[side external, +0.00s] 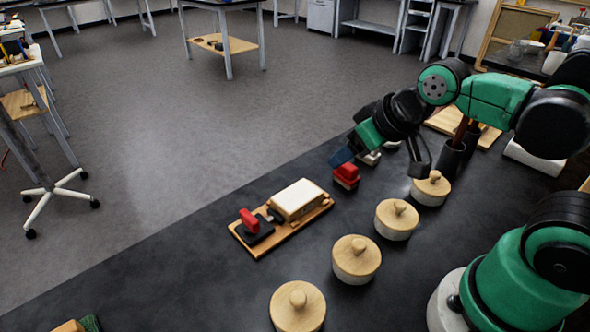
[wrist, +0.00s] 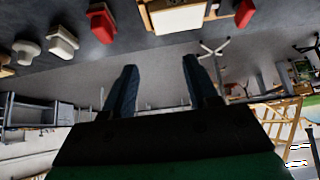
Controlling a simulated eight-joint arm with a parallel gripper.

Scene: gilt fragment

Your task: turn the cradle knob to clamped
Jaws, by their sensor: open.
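The cradle is a wooden board (side external: 283,226) holding a cream block (side external: 299,198), near the far edge of the black bench. On its left end sits a red handle (side external: 249,220) on a dark base. A small dark part lies between that base and the block; I cannot tell which part is the knob or how it is set. The wrist view shows the cream block (wrist: 178,18) at the top, partly cut off. My gripper (side external: 342,158) is raised, right of and beyond the cradle, touching none of it. In the wrist view its blue fingers (wrist: 159,63) are apart and empty.
A separate red block (side external: 346,176) stands between the cradle and my gripper, with small pale pieces (side external: 369,157) behind it. Several round wooden-lidded pots (side external: 356,259) line the bench's near side. Dark cups (side external: 450,158) stand at right.

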